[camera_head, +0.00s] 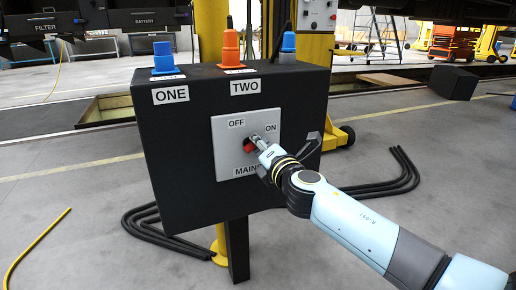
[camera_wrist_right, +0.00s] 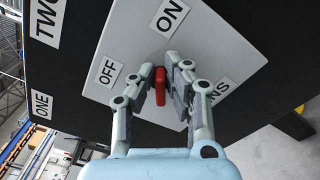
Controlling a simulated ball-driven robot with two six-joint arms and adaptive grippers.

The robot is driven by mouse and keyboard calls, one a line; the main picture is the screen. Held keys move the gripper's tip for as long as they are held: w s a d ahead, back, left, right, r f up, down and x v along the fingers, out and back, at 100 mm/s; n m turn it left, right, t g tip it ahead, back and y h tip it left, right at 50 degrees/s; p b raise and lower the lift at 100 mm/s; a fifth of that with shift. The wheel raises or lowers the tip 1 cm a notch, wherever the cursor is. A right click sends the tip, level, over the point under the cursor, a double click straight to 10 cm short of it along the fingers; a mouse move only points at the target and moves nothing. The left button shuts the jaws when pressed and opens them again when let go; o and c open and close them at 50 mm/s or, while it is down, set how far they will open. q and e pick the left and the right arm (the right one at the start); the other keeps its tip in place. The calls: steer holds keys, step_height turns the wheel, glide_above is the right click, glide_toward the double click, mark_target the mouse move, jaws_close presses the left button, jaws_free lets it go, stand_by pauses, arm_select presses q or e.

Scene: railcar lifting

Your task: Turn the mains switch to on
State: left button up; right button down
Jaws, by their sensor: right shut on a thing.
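The mains switch is a red handle (camera_head: 249,146) on a light grey plate (camera_head: 226,165) on the front of a black box. The plate is marked OFF at upper left, ON at upper right and MAINS below. My right gripper (camera_head: 252,143) reaches in from the right and covers much of the switch. In the right wrist view, the red handle (camera_wrist_right: 160,88) sits between the two fingers (camera_wrist_right: 163,80), which are shut on it. Which end is the pointer I cannot tell. My left gripper is not in view.
The black box (camera_head: 175,200) stands on a post and carries blue plug ONE (camera_head: 163,58), orange plug TWO (camera_head: 230,47) and another blue plug (camera_head: 288,42) on top. Black cables (camera_head: 395,178) lie on the floor behind. A yellow column (camera_head: 211,35) rises behind the box.

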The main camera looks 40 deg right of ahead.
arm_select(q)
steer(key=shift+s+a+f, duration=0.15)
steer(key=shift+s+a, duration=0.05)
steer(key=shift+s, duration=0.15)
arm_select(e)
steer(key=shift+f+m, duration=0.15)
steer(key=shift+m, duration=0.35)
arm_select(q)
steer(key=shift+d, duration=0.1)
arm_select(e)
steer(key=c, duration=1.4)
jaws_free()
steer(key=shift+d, duration=0.1)
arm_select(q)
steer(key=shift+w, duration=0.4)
arm_select(e)
steer(key=v, duration=1.2)
steer(key=shift+s, duration=0.1)
